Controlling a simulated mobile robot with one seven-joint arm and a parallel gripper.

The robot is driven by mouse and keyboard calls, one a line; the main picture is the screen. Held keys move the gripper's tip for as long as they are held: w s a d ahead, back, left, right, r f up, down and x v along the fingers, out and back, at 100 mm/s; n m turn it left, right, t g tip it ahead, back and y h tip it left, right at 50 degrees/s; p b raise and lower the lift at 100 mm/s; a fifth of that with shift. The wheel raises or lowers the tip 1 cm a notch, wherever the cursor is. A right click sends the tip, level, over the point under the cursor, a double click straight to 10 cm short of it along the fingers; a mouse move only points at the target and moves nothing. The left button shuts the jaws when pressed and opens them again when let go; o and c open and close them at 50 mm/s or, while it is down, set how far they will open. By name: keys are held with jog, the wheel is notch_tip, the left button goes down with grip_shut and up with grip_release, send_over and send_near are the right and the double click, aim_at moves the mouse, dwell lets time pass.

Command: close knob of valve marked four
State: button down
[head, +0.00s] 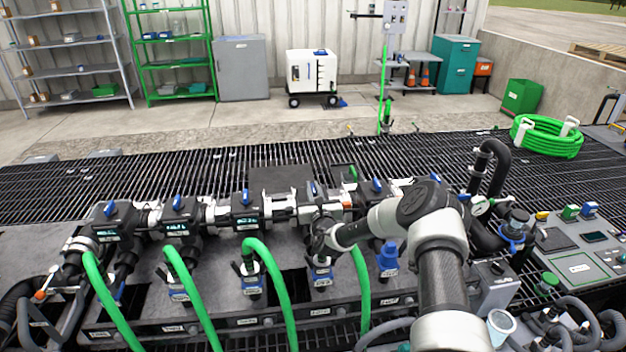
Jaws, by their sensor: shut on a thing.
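A row of dark valves with blue knobs runs across the manifold, and their marks are too small to read. The fourth valve from the left has a blue knob (314,188) on top. My gripper (321,228) is at this valve, reaching in from the right, and covers much of its front. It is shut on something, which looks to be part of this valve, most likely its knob. The fingertips are too small and hidden to make out the contact.
Green hoses (268,275) arch up in front of the valves on both sides of my gripper. A blue-capped fitting (388,257) stands close to the right, under my arm. A black bent pipe (497,160) and a control panel (580,262) are farther right.

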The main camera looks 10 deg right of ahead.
jog(key=shift+h+p, duration=0.3)
jog(key=shift+h, duration=0.1)
jog(key=c, duration=1.8)
grip_release()
jog(key=s+p, duration=0.1)
jog(key=s, duration=1.6)
jog(key=shift+s+a, duration=0.15)
jog(key=shift+s, duration=0.05)
jog(key=shift+r, duration=0.1)
